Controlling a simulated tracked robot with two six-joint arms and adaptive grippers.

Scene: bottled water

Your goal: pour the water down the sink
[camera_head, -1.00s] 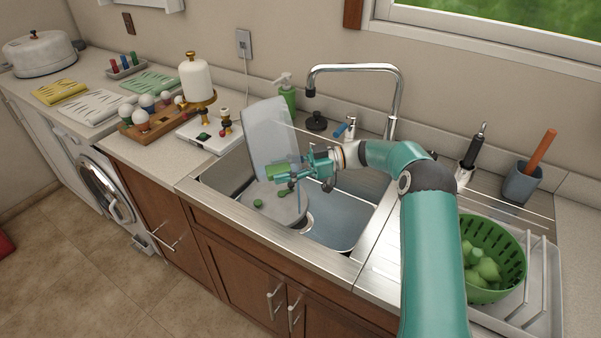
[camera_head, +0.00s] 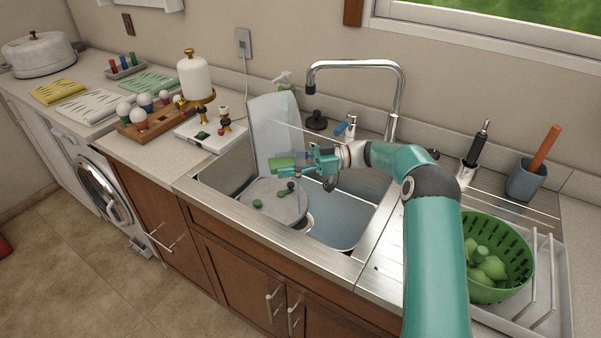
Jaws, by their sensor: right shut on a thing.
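My right gripper (camera_head: 312,168) is above the sink (camera_head: 345,224), its arm coming in from the lower right. It is shut on what looks like a clear bottle with a green part (camera_head: 283,162), held over the left side of the basin. The bottle's outline is faint and partly hidden by the fingers, so its exact tilt and whether water is running out cannot be told. My left gripper is out of view.
In the sink, a pale board (camera_head: 272,130) leans at the back left and a round plate (camera_head: 273,207) with green bits lies below. The faucet (camera_head: 398,88) arches behind. A green colander (camera_head: 497,252) sits in a rack at right.

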